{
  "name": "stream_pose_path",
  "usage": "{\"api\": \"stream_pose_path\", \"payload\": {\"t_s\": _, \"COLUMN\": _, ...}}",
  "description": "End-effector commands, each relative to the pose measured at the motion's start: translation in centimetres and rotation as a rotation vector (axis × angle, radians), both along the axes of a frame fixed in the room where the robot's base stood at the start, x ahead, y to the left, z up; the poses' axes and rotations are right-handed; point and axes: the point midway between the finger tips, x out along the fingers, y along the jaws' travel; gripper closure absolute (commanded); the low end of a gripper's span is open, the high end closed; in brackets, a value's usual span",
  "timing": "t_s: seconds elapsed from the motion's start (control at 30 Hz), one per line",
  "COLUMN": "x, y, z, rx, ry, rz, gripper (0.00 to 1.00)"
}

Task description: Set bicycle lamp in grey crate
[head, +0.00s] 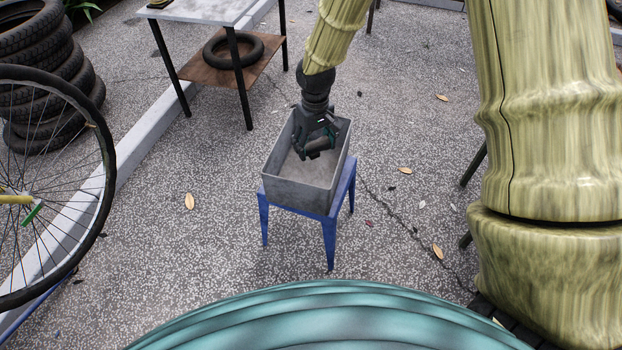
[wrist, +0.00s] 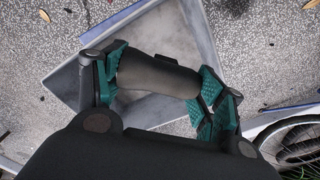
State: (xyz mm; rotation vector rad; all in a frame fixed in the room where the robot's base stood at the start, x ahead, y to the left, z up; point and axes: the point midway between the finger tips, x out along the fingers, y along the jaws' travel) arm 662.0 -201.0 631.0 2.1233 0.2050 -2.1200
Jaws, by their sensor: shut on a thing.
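The bicycle lamp (wrist: 155,78) is a dark, roughly cylindrical body held crosswise between the green-padded fingers of my gripper (wrist: 160,90) in the wrist view. In the head view the lamp (head: 320,145) is a small dark shape at the fingertips of my gripper (head: 316,148). The grey crate (head: 335,178) is an open box, and my gripper with the lamp is over its opening. I cannot tell how far the lamp is above the crate floor. The crate's wall also shows behind the lamp in the wrist view (wrist: 206,45).
The crate stands on a small blue stool (head: 329,230). A table with a brown lower shelf (head: 205,72) holding a tyre (head: 233,63) stands behind. Stacked tyres (head: 45,85) and a bicycle wheel (head: 75,190) are at the left. Open paving surrounds the stool.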

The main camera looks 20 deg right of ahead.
Motion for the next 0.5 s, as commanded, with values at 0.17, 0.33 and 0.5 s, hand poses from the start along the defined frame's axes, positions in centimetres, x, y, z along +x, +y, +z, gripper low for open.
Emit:
{"api": "stream_pose_path", "payload": {"t_s": 0.17, "x": -0.1, "y": 0.0, "z": -3.1, "rx": -0.001, "ry": 0.004, "rz": 0.001, "gripper": 0.56}}
{"api": "stream_pose_path", "payload": {"t_s": 0.33, "x": -0.1, "y": 0.0, "z": -6.6, "rx": -0.001, "ry": 0.003, "rz": 0.000, "gripper": 0.56}}
{"api": "stream_pose_path", "payload": {"t_s": 0.5, "x": -0.1, "y": 0.0, "z": -10.1, "rx": -0.001, "ry": 0.004, "rz": 0.000, "gripper": 0.56}}
